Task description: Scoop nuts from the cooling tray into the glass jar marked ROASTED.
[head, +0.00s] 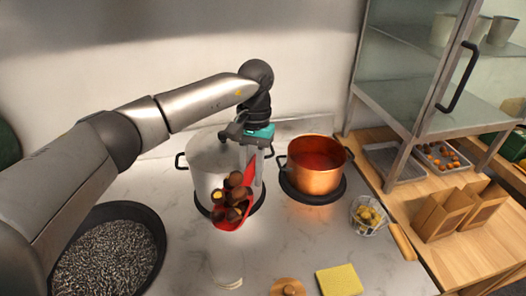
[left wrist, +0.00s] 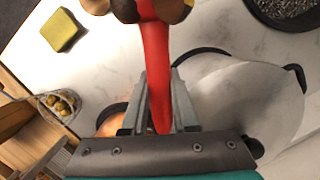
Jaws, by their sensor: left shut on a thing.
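My left gripper (head: 254,165) is shut on the handle of a red scoop (head: 236,219), which also shows between the fingers in the left wrist view (left wrist: 156,62). The scoop is heaped with several brown nuts (head: 235,190) and is held above the counter, in front of the steel pot. A faint clear shape, perhaps the glass jar (head: 228,264), stands below the scoop; no ROASTED marking is readable. A tray with several orange-brown nuts (head: 441,156) lies on the wooden shelf at right; I cannot tell if it is the cooling tray. My right gripper is out of view.
A steel pot (head: 206,158) and a copper pot (head: 314,178) stand behind the scoop. A dark pan (head: 155,228) is at left. A wire basket (head: 368,214), yellow sponge (head: 339,280) and wooden lid (head: 287,287) lie right. Paper bags (head: 443,214) stand on the wooden surface.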

